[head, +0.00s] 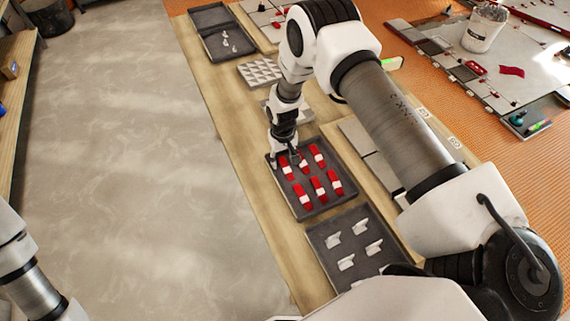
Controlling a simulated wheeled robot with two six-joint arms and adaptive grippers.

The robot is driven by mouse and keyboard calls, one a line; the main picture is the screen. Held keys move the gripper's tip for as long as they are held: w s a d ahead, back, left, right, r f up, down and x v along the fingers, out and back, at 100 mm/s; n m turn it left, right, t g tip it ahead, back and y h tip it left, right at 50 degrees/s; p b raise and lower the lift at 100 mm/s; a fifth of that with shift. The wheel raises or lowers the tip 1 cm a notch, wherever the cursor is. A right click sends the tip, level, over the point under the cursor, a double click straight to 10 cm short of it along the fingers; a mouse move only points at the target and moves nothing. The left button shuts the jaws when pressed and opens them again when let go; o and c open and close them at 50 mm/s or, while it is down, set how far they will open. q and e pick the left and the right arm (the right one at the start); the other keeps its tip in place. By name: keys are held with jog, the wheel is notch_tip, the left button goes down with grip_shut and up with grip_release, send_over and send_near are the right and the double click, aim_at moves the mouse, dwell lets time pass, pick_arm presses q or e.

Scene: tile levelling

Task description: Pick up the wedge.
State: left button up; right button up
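Several red wedges with pale middle bands lie in two rows in a dark tray (312,214). One wedge (317,156) is in the back row at the right, and another wedge (287,168) is in the back row at the left. My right gripper (287,161) points down over the tray's back left corner. Its two fingers look spread on either side of the back left wedge. No wedge looks lifted. At this size I cannot tell whether the fingers touch it. My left gripper is out of view; only part of my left arm shows at the lower left.
A dark tray (318,233) with several white clips stands nearer. Behind are a pale patterned block (260,72) and an open dark case (212,50). At the right, a white bucket (484,28) stands on tiles over orange flooring. Bare floor (120,170) lies left of the bench.

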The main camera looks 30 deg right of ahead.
jog(key=shift+s+a+r, duration=0.15)
jog(key=shift+a, duration=0.05)
jog(key=c, duration=0.6)
jog(key=shift+d, duration=0.1)
